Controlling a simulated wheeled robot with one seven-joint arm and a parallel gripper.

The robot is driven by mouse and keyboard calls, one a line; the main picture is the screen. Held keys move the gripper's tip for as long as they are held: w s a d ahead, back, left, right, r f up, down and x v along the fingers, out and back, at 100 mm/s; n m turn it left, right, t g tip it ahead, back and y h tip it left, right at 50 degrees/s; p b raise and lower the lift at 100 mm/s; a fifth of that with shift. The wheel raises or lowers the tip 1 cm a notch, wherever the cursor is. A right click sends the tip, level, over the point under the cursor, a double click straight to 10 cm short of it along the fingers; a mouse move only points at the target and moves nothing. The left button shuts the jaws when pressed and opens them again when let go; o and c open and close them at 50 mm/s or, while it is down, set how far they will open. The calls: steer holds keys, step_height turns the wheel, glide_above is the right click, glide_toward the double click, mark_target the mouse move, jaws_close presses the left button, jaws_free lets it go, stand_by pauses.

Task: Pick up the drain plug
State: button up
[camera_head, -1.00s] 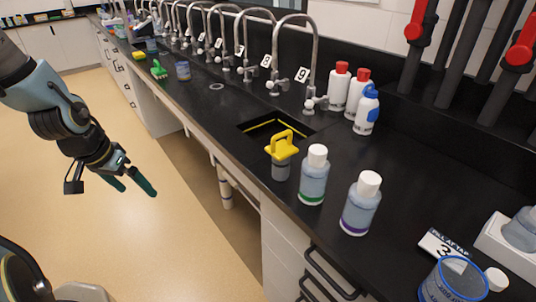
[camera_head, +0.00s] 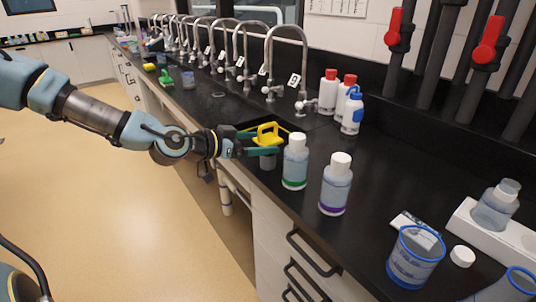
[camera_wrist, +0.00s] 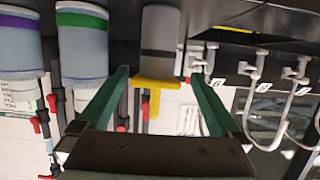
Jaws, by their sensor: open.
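The drain plug (camera_head: 268,131) has a yellow handle on top and a grey cylindrical body. It stands upright on the black counter beside the sink opening. My gripper (camera_head: 266,143) is open, reaching in from the left at the height of the handle. In the wrist view, which appears upside down, the plug (camera_wrist: 160,35) lies ahead between the two green fingers of my gripper (camera_wrist: 158,77). The yellow handle sits between the fingertips, with a gap on each side. The near finger hides part of the plug in the head view.
A green-banded bottle (camera_head: 295,162) stands close to the right of the plug, with a purple-banded bottle (camera_head: 336,184) beyond it. White bottles (camera_head: 328,92) and a row of taps (camera_head: 304,65) stand behind. A blue-rimmed beaker (camera_head: 414,258) is at the front right.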

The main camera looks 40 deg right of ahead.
mark_target(277, 141)
steer(key=p+x, duration=0.2)
steer(key=x, duration=0.3)
steer(key=shift+s+d+r+p, duration=0.15)
steer(key=shift+s+d+p, duration=0.05)
steer(key=shift+p, duration=0.2)
steer(key=shift+d, duration=0.2)
steer(key=shift+c, duration=0.3)
jaws_close()
